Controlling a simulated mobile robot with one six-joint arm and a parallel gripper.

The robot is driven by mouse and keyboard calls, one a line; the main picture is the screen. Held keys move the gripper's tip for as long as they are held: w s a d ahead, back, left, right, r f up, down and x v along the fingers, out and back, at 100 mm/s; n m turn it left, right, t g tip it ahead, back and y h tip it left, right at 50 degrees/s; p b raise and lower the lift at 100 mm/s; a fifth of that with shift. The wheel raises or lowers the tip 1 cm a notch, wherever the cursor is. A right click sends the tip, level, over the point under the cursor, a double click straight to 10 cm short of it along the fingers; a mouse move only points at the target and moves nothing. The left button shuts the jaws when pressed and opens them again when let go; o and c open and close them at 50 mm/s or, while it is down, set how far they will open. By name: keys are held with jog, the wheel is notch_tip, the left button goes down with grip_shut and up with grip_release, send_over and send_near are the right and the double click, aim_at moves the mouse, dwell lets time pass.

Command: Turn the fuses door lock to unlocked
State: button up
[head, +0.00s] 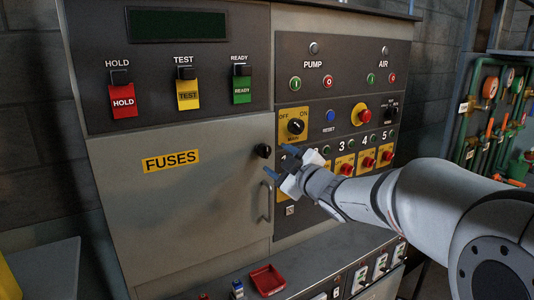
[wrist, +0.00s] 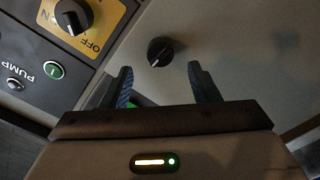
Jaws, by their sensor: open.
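The grey fuses door (head: 190,210) is closed and carries a yellow FUSES label (head: 171,160). Its lock is a small round black knob (head: 263,151) near the door's upper right edge. The lock knob also shows in the wrist view (wrist: 160,51), ahead of the fingertips and between their lines. My gripper (head: 278,162) is open and empty, just right of and slightly below the knob in the head view. In the wrist view, my gripper (wrist: 160,75) has its two blue-grey fingers apart, with neither touching the knob. A metal door handle (head: 266,201) is below the knob.
A yellow-plated main OFF/ON rotary switch (head: 295,126) sits close above my gripper; it also shows in the wrist view (wrist: 73,16). Several red buttons on yellow plates (head: 368,162) are to the right. A red tray (head: 267,280) lies on the lower ledge.

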aim_at(268, 153)
jog(key=x, duration=0.6)
jog(key=shift+w+a+p, duration=0.15)
jog(key=shift+p, duration=0.25)
jog(key=c, duration=1)
jog(key=shift+o, duration=0.2)
